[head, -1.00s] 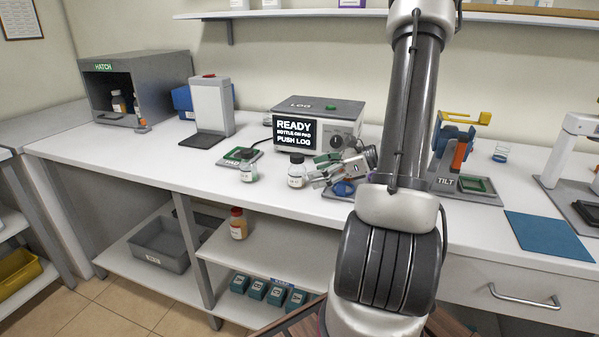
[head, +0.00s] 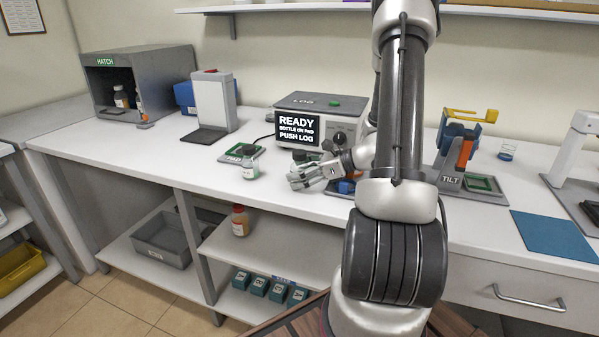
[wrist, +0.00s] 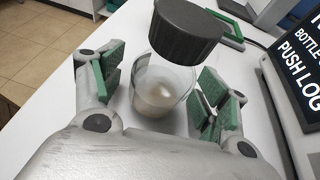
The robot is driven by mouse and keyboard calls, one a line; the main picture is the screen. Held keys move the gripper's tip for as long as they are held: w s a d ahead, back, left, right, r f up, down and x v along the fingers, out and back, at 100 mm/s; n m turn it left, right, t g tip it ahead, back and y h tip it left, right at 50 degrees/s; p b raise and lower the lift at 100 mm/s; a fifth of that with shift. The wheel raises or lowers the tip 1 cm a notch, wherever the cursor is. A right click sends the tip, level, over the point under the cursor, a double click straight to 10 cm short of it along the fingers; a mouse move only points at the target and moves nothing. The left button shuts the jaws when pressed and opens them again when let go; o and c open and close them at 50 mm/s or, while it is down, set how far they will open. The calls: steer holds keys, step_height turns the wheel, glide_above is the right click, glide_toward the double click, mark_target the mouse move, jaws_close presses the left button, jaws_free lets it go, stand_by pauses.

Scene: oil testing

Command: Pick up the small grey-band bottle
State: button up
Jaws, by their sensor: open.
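A small clear bottle (wrist: 160,95) with a black cap (wrist: 187,30) stands on the counter between my gripper's fingers (wrist: 163,88) in the wrist view. Pale, cloudy contents show inside; no grey band can be made out. The fingers, with green pads, are apart, one on each side of it. In the head view my gripper (head: 303,178) is low over the counter in front of the display box, and mostly hides this bottle.
The log box (head: 308,122) with its lit display stands close behind my gripper. A white upright stand (head: 213,100) and the hatch cabinet (head: 140,80) are to the left. The tilt rig (head: 458,150) is on the right. The counter's front left is clear.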

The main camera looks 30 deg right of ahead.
steer(key=c, duration=1.1)
step_height(320, 180, up, 22)
steer(key=shift+r, duration=0.1)
stand_by(0.4)
steer(key=shift+m+g+y, duration=1)
steer(key=shift+m+y, duration=0.4)
steer(key=shift+m, duration=0.9)
